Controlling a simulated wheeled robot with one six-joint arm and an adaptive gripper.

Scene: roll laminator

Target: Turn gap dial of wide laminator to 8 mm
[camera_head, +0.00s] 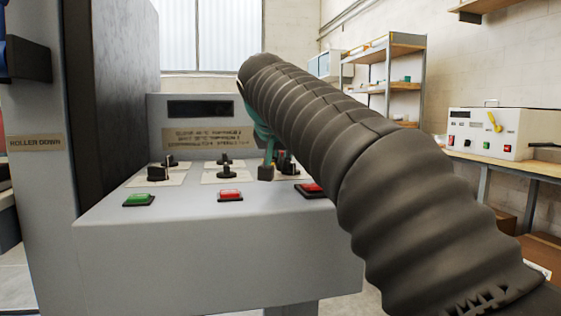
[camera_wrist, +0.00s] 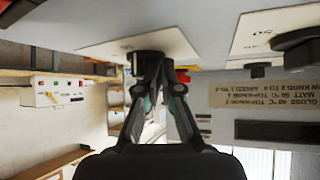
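The wide laminator's console (camera_head: 220,240) fills the middle of the head view, with several black knobs on pale plates. My gripper (camera_head: 266,172) reaches down to the right-hand knobs, partly hidden by my arm. In the wrist view, my gripper (camera_wrist: 151,75) has its fingertips drawn close together at a dark knob (camera_wrist: 148,55) on a white plate. They appear shut on its grip, most of which they hide. A second dark knob (camera_wrist: 297,52) is at the right of that view. The knob's scale and setting cannot be read.
A green button (camera_head: 138,199) and two red buttons, one at the middle (camera_head: 230,195) and one at the right (camera_head: 312,190), line the console's front. A dark display (camera_head: 200,109) stands behind. A smaller machine with a yellow dial (camera_head: 492,122) sits on a bench at right.

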